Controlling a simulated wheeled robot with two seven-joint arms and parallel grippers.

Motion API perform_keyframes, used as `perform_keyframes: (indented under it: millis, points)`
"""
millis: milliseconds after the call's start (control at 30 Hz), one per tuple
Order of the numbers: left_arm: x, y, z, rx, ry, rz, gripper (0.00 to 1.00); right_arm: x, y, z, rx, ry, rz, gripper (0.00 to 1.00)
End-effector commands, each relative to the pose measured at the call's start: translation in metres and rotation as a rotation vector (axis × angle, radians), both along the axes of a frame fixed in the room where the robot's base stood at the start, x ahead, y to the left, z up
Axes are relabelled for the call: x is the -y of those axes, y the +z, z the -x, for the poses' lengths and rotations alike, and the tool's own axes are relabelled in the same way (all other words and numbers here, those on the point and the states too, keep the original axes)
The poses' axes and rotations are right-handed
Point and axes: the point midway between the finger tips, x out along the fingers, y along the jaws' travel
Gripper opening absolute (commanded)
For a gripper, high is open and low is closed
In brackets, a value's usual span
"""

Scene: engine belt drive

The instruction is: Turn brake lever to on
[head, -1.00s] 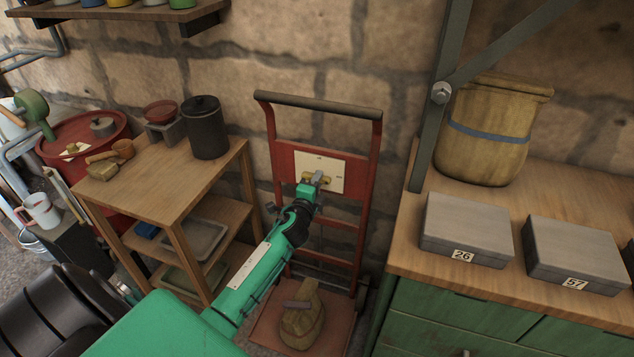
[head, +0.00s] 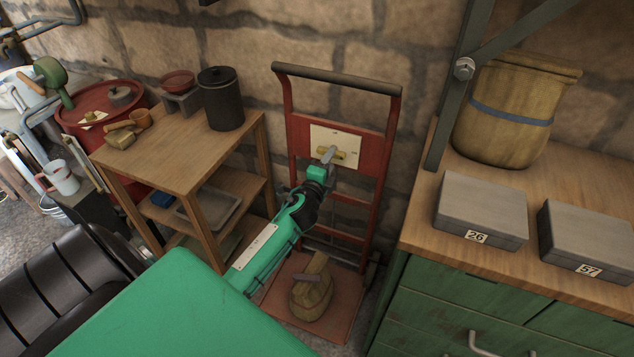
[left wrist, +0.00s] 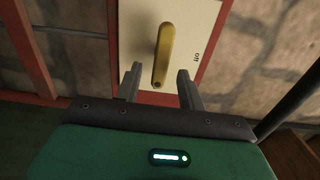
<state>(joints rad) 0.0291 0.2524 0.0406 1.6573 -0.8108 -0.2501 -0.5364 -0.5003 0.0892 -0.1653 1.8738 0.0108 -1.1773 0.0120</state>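The brake lever (head: 338,154) is a yellow bar on a cream plate (head: 348,137), fixed to the red hand truck (head: 370,150). In the left wrist view the lever (left wrist: 165,50) shows close up, with a dark dot at its near end. The word "off" is printed on the plate (left wrist: 205,25) to its right. My left gripper (head: 328,155) is in front of the plate. Its two fingers (left wrist: 159,87) are apart, with the lever's near end showing between them and no visible grip. My right gripper is not in view.
A tied sack (head: 312,290) sits on the hand truck's base. A wooden shelf table (head: 180,150) stands left, with a dark canister (head: 221,98) on top. A green workbench (head: 420,300) with grey boxes (head: 482,210) stands right. The stone wall is behind.

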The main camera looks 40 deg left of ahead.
Motion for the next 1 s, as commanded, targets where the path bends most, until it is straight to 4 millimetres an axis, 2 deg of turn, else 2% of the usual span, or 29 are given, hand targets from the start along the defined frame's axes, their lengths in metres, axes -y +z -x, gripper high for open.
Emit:
perform_keyframes:
  millis: [33, 300, 500, 700, 1000]
  points:
    - [0.003, -0.002, 0.011, -0.002, -0.001, 0.0, 0.4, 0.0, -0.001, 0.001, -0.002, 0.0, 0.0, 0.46]
    - [0.015, -0.001, 0.06, -0.001, -0.001, 0.001, 0.4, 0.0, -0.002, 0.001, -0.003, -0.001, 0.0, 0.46]
    - [0.022, -0.001, 0.089, -0.001, -0.001, 0.002, 0.4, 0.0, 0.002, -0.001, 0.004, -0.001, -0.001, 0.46]
    - [0.025, -0.001, 0.103, 0.0, 0.0, 0.0, 0.4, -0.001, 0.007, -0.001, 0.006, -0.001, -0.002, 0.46]
    - [0.025, 0.0, 0.105, 0.001, 0.0, 0.0, 0.4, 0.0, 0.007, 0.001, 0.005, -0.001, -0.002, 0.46]
